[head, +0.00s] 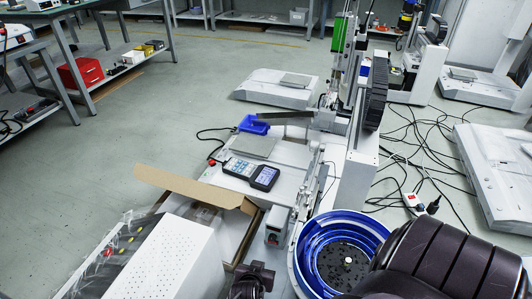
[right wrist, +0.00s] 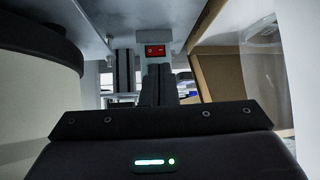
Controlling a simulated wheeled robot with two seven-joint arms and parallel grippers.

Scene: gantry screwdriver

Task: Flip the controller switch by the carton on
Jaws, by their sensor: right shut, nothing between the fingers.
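The controller (head: 276,226) is a small grey box under the edge of the machine table, right of the open cardboard carton (head: 238,200). In the right wrist view its red rocker switch (right wrist: 155,50) faces me at the top middle; I cannot tell which way it is tipped. The carton's brown side (right wrist: 214,50) is at the right there. My right gripper (head: 255,267) is low in front of the controller in the head view. In the right wrist view its shut, empty fingers (right wrist: 160,72) point at the box, just below the switch; contact is unclear. My left gripper is not in view.
The blue bowl feeder (head: 304,238) stands close right of the controller. A white perforated box (head: 172,262) is at the lower left. The handheld pendant (head: 265,178) lies on the machine table above. Cables (head: 425,140) cover the floor at right; floor at left is clear.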

